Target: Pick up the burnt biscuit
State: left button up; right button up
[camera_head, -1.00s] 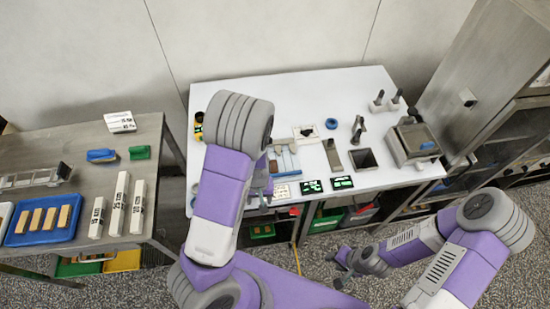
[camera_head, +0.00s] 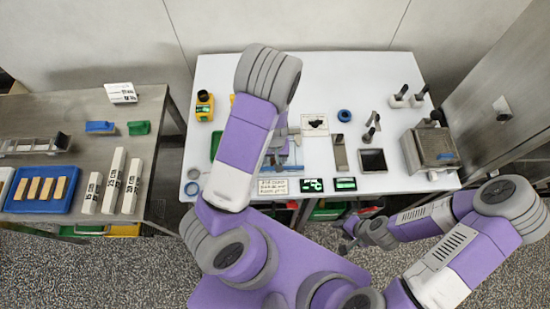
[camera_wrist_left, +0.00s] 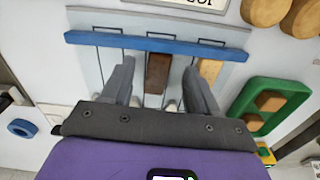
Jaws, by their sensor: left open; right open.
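A lighter biscuit (camera_wrist_left: 209,70) lies to the right, outside the fingers. In the head view my left arm hides most of the rack and the biscuit. My right gripper (camera_head: 348,238) is open and empty, low in front of the white table.
A green tray (camera_wrist_left: 292,88) with biscuits and round wooden-coloured pieces (camera_wrist_left: 265,10) lie right of the rack in the wrist view. The white table (camera_head: 365,75) also bears a metal box (camera_head: 430,146) and a blue ring (camera_head: 344,115). A blue biscuit tray (camera_head: 62,205) is on the left bench.

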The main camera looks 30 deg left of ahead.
pick_arm(q)
jog(key=shift+w+f, duration=0.1)
jog(key=shift+f, duration=0.7)
jog(key=c, duration=0.9)
notch_tip(320, 180, up, 10)
jog(key=p, duration=0.2)
